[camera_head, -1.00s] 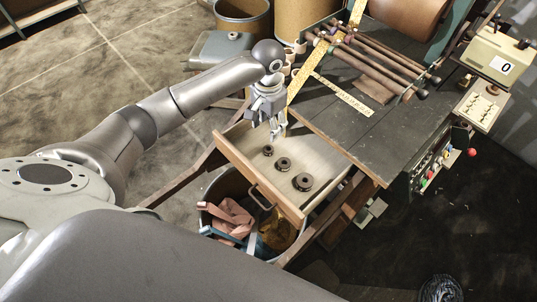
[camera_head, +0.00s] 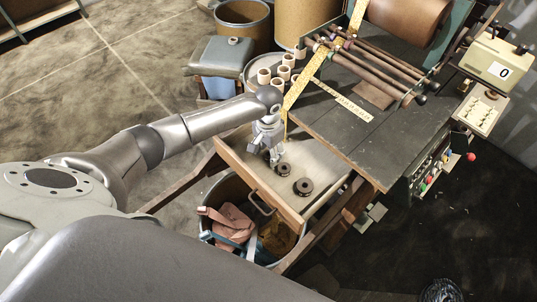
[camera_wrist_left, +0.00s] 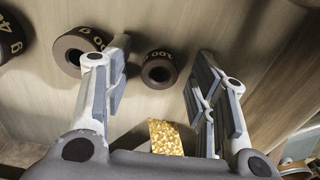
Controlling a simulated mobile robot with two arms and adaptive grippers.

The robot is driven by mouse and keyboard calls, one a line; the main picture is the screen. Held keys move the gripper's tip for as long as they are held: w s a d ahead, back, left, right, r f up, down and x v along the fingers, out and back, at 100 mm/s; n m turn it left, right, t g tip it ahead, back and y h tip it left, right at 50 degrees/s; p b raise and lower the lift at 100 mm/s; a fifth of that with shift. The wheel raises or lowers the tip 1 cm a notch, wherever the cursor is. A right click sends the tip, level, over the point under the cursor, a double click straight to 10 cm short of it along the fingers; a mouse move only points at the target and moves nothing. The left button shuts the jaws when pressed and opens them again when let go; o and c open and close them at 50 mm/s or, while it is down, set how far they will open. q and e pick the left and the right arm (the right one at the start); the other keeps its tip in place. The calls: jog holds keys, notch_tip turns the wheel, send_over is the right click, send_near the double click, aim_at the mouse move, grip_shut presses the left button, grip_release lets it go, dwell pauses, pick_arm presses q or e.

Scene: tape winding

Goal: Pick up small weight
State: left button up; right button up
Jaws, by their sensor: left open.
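The small weight (camera_wrist_left: 159,70) is a dark ring marked 100. It lies in the open drawer (camera_head: 330,208), between my left gripper's fingers in the wrist view. In the head view my left gripper (camera_head: 274,160) is low over the drawer and hides it. The left gripper (camera_wrist_left: 163,58) is open, its two fingers spread to either side of the small weight, with no visible contact. A mid-sized weight (camera_head: 284,169) lies beside it and shows close to the left finger in the wrist view (camera_wrist_left: 75,50). The largest weight (camera_head: 304,187) lies farther right in the drawer.
The drawer is part of a dark workbench (camera_head: 340,130) with rollers and a yellow tape (camera_head: 293,96). A bin (camera_head: 230,220) with cloths stands below the drawer. Cardboard rolls (camera_head: 264,76) and drums (camera_head: 244,25) stand behind. A gold patterned piece (camera_wrist_left: 166,138) shows between the gripper's fingers.

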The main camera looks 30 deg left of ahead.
pick_arm(q)
jog(key=c, duration=1.1)
jog(key=shift+r, duration=0.1)
